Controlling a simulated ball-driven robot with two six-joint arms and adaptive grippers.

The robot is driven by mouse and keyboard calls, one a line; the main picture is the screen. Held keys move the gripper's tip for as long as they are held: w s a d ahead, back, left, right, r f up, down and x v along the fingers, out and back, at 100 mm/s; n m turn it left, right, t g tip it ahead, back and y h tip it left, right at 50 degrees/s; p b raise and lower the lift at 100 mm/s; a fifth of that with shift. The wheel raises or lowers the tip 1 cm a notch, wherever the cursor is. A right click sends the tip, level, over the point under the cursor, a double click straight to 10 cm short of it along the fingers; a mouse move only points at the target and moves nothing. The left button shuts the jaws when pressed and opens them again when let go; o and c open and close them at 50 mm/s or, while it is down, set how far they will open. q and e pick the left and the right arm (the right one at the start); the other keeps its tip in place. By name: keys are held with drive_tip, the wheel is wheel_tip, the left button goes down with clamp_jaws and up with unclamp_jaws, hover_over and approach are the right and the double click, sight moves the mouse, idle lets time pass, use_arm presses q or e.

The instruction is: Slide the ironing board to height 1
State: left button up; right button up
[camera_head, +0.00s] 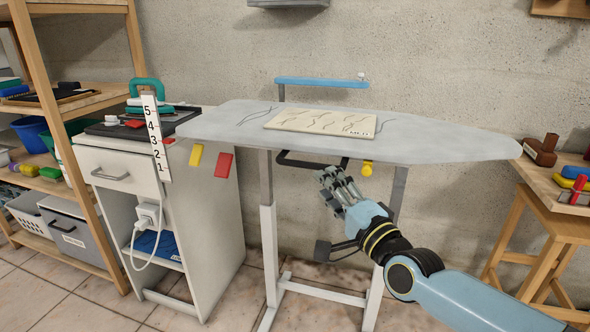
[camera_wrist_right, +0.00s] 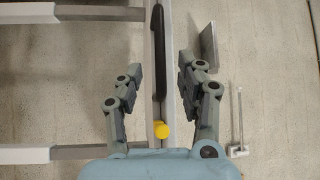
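The grey ironing board (camera_head: 450,143) stands high on white and grey legs. A white scale (camera_head: 156,138) numbered 5 down to 1 stands at its left end. A small red marker (camera_head: 168,140) sits beside the 3. A black handle (camera_head: 300,161) and a yellow knob (camera_head: 367,168) are under the board. My right gripper (camera_head: 331,180) is open and empty below the board, near the handle. In the right wrist view, the handle (camera_wrist_right: 158,55) and knob (camera_wrist_right: 161,131) appear between the spread fingers (camera_wrist_right: 161,78); contact is not visible. My left gripper is out of view.
A patterned panel (camera_head: 320,122) lies on the board. Yellow (camera_head: 196,155) and red (camera_head: 223,165) tags hang at its left. A white cabinet (camera_head: 205,200) carrying a green-handled iron (camera_head: 145,88) stands left.

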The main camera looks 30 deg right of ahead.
sight(307, 166)
drive_tip(key=w, duration=0.3)
drive_tip(key=w+b, duration=0.1)
drive_tip(key=w, duration=0.1)
drive_tip(key=w+r, duration=0.1)
drive_tip(key=w, duration=0.2)
drive_tip(key=shift+w+d, duration=0.3)
drive_tip(key=shift+c, duration=1.1)
drive_tip(key=c, duration=0.5)
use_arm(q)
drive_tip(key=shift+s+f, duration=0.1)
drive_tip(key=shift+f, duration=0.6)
use_arm(e)
clamp_jaws()
